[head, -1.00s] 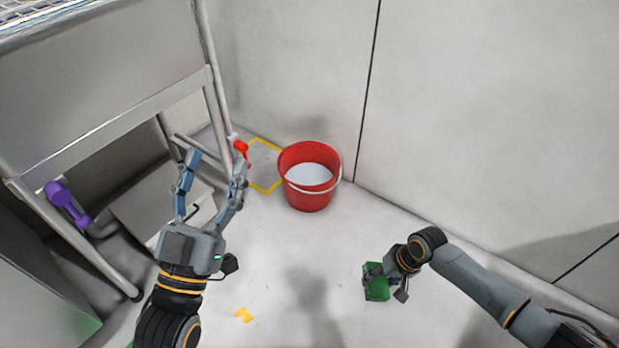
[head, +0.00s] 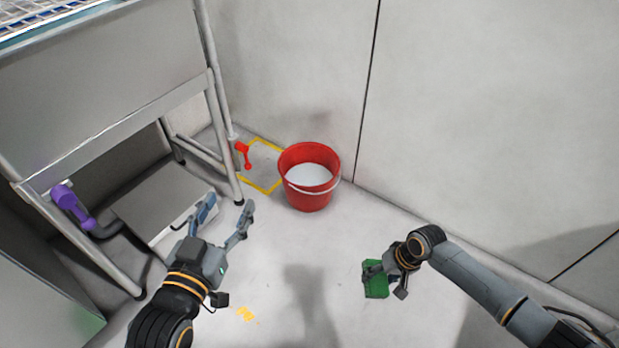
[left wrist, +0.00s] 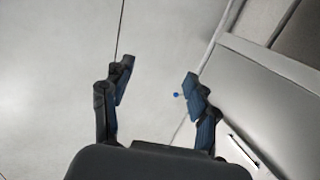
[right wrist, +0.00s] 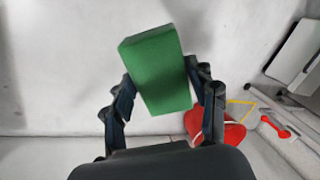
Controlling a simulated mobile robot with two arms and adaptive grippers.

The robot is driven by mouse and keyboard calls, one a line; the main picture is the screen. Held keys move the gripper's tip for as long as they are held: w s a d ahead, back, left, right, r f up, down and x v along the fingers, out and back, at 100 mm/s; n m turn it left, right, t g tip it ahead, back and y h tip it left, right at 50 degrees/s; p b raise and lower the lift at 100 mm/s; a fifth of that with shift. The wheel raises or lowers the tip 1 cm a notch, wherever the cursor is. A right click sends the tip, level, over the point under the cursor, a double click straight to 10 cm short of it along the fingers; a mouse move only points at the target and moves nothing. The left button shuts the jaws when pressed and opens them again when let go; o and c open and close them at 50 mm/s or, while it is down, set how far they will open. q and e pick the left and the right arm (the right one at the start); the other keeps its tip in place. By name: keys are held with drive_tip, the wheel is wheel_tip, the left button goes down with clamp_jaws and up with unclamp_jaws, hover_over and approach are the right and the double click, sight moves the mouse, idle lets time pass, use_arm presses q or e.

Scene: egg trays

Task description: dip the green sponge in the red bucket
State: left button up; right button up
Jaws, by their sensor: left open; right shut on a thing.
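The green sponge (head: 377,287) is held in my right gripper (head: 372,272), in front and to the right of the bucket. The right wrist view shows the sponge (right wrist: 158,70) between both fingers of the right gripper (right wrist: 165,98). The red bucket (head: 310,199) stands upright on the floor near the wall, with pale liquid inside and a white handle against its side. Its rim partly shows in the right wrist view (right wrist: 230,130), behind a finger. My left gripper (head: 226,209) is open and empty, left of the bucket; its spread fingers also show in the left wrist view (left wrist: 158,85).
A steel table frame (head: 221,120) stands at the left, with a purple pipe part (head: 72,206) below. A red valve handle (head: 244,154) is beside a yellow floor outline (head: 262,187). Yellow bits (head: 246,314) lie on the floor. The floor between the sponge and bucket is clear.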

drive_tip(key=shift+r, duration=0.25)
use_arm(q)
drive_tip(key=s+a+f+g+y+p, duration=0.1)
drive_tip(key=s+f+g, duration=0.3)
drive_tip(key=f, duration=0.4)
drive_tip(key=shift+a+f+g+y+p, duration=0.25)
drive_tip(key=shift+a+g+p, duration=0.2)
drive_tip(key=shift+a+g, duration=0.3)
use_arm(e)
drive_tip(key=shift+r, duration=0.6)
use_arm(q)
drive_tip(key=shift+d+r, duration=0.1)
drive_tip(key=shift+s, duration=0.1)
use_arm(e)
drive_tip(key=shift+r, duration=0.1)
